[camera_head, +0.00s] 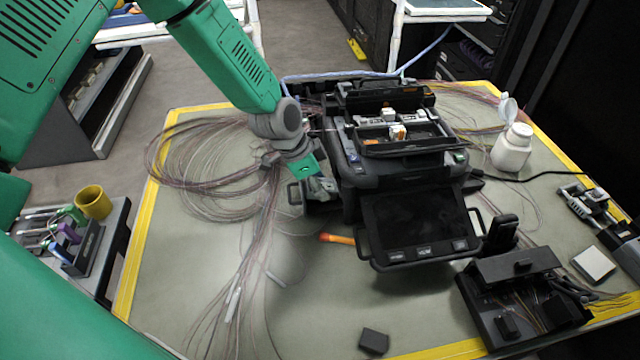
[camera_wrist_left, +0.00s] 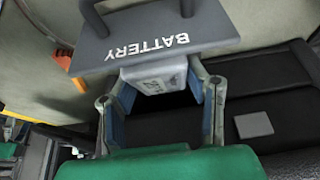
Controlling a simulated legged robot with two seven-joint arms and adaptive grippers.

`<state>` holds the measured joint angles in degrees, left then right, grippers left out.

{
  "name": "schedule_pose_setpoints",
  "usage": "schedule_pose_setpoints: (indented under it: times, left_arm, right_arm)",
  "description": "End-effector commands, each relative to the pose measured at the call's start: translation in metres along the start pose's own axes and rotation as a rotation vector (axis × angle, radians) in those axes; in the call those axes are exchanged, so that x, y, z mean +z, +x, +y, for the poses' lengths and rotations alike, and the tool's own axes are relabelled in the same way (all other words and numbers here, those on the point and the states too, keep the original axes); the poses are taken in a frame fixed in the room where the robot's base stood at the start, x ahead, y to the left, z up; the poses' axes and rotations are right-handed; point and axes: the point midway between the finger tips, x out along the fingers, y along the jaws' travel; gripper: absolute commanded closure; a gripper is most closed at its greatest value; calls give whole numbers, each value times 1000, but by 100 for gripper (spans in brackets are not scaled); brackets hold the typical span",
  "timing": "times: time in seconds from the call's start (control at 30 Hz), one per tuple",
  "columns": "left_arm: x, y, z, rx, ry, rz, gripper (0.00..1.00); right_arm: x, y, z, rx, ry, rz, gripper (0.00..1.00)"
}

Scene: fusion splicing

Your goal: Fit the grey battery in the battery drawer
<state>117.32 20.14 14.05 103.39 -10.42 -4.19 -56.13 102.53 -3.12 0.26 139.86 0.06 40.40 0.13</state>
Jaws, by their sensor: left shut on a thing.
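The black splicer (camera_head: 420,215) stands on the table with its screen facing me. On its left side the battery drawer (camera_head: 294,194) sticks out with its handle. In the left wrist view the drawer front (camera_wrist_left: 150,40) is a grey plate lettered BATTERY, with a dark handle. My left gripper (camera_head: 312,186), also in the left wrist view (camera_wrist_left: 160,90), is at the drawer. It is shut on the grey battery (camera_wrist_left: 155,76), a pale block between its fingers just behind the drawer front. How deep the battery sits is hidden. My right gripper is not in view.
Fibre coils (camera_head: 205,160) lie left of the splicer. An orange-handled tool (camera_head: 338,238) lies in front of the drawer. A white bottle (camera_head: 512,148) stands at the right. A black tool case (camera_head: 515,300) is at the front right.

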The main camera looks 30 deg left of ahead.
Motion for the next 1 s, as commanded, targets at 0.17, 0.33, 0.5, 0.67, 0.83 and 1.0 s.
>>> schedule_pose_setpoints:
  times: [0.17,0.33,0.5,0.67,0.83,1.0]
  left_arm:
    - [3,2,3,8,-2,-5,100]
    - [3,2,3,8,-2,-6,100]
    - [2,2,3,7,-2,-5,35]
    - [1,1,3,5,-1,-3,35]
    - [1,-3,3,4,-1,-2,35]
    - [0,-28,1,2,-2,0,35]
  right_arm:
    - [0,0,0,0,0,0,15]
    - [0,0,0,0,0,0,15]
    - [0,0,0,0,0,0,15]
    - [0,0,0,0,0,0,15]
    - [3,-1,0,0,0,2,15]
    - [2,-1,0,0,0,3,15]
